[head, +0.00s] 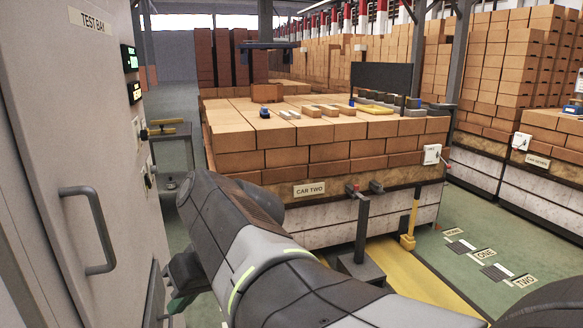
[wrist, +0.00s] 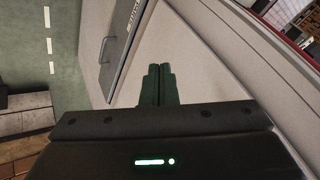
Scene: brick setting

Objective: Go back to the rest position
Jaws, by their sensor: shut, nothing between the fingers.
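My arm reaches across the lower middle of the head view. My gripper (head: 180,303) is at the lower left there, beside the grey cabinet (head: 75,130), and is partly hidden by my own arm. In the wrist view my gripper (wrist: 158,72) shows two dark green fingers pressed together with nothing between them. I cannot tell whether the fingers touch the cabinet.
A brick-laden car marked CAR TWO (head: 320,150) stands ahead, with loose bricks and a yellow tool on top. A lever post (head: 362,225) and a yellow post (head: 411,220) stand before it. A small stand (head: 172,150) is beyond the cabinet. Green floor (head: 480,235) is open at right.

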